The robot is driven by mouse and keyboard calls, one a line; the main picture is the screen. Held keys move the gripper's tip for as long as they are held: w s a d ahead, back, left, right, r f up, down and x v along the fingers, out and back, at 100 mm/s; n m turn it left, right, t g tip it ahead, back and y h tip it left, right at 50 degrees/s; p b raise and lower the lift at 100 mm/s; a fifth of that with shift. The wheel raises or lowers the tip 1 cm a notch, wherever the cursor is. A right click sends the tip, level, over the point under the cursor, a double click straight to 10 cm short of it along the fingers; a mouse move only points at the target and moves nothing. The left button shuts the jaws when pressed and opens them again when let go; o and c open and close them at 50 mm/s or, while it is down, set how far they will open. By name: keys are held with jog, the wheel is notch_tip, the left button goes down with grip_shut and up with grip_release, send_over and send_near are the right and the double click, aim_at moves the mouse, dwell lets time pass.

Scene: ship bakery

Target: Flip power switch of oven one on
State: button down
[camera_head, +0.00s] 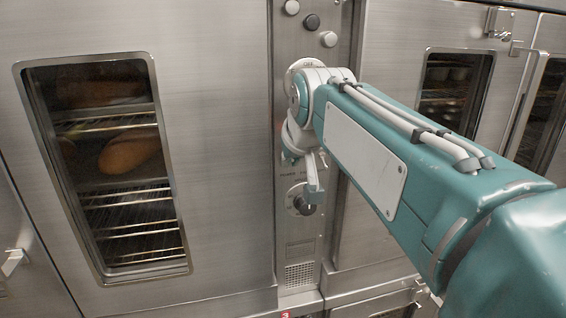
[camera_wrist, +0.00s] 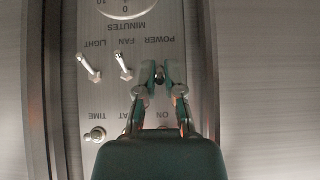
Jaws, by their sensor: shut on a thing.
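The oven control panel (camera_head: 300,245) is a narrow steel strip between two oven doors. In the wrist view the panel (camera_wrist: 107,60) appears upside down, with the labels POWER, FAN and LIGHT. My gripper (camera_wrist: 160,76) is at the POWER label, its two fingertips close together on the power switch, which they mostly hide. The fan switch (camera_wrist: 122,64) and light switch (camera_wrist: 89,68) are silver toggles beside it, apart from my fingers. In the head view my gripper (camera_head: 314,187) is in front of the panel, partly hidden by my wrist.
A black knob (camera_head: 303,203) is just below my gripper. Round buttons (camera_head: 312,21) are at the panel's top. An oven door window (camera_head: 118,185) with loaves is at left, another window (camera_head: 450,95) at right. A red label (camera_head: 286,314) seems to read 3.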

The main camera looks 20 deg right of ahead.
jog(key=shift+w+r+g, duration=0.15)
jog(key=shift+r+g, duration=0.05)
jog(key=shift+g, duration=0.5)
jog(key=c, duration=1)
grip_release()
jog(key=shift+a, duration=0.1)
jog(key=shift+c, duration=0.2)
jog(key=v, duration=1.1)
jog(key=shift+r, duration=0.45)
jog(key=shift+f, duration=0.1)
